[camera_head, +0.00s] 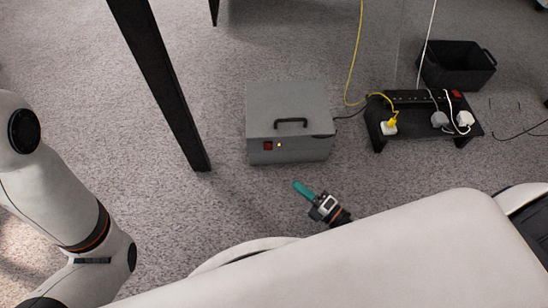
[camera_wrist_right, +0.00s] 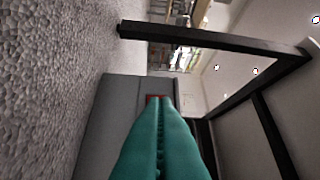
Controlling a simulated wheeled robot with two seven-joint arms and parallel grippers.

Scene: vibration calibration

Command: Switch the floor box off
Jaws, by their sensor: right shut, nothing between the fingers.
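The floor box (camera_head: 289,109) is a grey metal case with a black handle on top, standing on the carpet in the middle of the head view. Its front face carries a red switch (camera_head: 268,146) and a small lit orange lamp (camera_head: 280,145). My right gripper (camera_head: 298,187) is shut and empty, with teal fingers, in front of the box and apart from it. In the right wrist view the teal fingertips (camera_wrist_right: 160,99) point at the grey box (camera_wrist_right: 112,115) and partly cover the red switch (camera_wrist_right: 152,98). My left arm shows at the left; its gripper is out of view.
A black table leg (camera_head: 165,90) stands just left of the box. To the right, a low black stand (camera_head: 378,128) carries a power strip with plugs and a yellow cable (camera_head: 353,75). A black bin (camera_head: 458,66) stands behind it.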

